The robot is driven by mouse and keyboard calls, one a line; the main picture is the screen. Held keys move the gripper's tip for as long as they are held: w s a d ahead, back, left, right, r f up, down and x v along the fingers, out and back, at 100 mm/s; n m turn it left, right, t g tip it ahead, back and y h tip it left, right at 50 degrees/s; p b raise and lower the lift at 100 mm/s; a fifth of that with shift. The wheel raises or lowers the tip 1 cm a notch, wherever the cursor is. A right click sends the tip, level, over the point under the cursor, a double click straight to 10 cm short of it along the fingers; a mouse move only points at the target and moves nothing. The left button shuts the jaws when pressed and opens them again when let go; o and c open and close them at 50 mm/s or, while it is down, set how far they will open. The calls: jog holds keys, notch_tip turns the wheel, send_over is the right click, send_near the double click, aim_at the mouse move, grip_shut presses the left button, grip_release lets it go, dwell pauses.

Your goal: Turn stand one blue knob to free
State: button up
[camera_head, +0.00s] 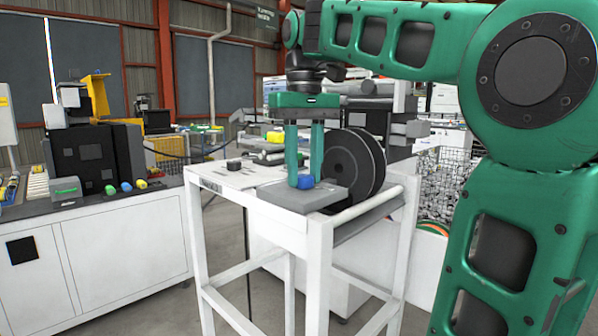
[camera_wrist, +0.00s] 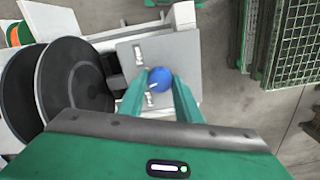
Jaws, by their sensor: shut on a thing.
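The blue knob (camera_head: 305,181) sits on a grey plate (camera_head: 280,203) on top of a white stand (camera_head: 215,188). In the wrist view the knob (camera_wrist: 160,79) is round, with a small light mark on it, between the tips of my green fingers. My gripper (camera_head: 304,184) points straight down and is shut on the knob. Light labels (camera_wrist: 139,56) show on the plate beside the knob; their print is too small to read.
Large black discs (camera_head: 350,165) stand upright on the stand, close beside my fingers. A black knob (camera_head: 234,165) sits on the stand's left part. A white bench (camera_head: 95,240) with coloured buttons is at the left. Grey floor lies between.

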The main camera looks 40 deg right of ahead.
aim_at(302, 176)
jog(key=m, duration=0.6)
jog(key=shift+m, duration=0.3)
jog(key=m, duration=0.5)
jog(key=shift+r, duration=0.15)
jog(key=shift+m, duration=0.4)
jog(key=shift+w, duration=0.1)
jog(key=o, duration=1.1)
jog(key=shift+a, duration=0.1)
jog(key=shift+c, duration=0.2)
notch_tip(302, 176, up, 10)
jog(key=shift+r, duration=0.2)
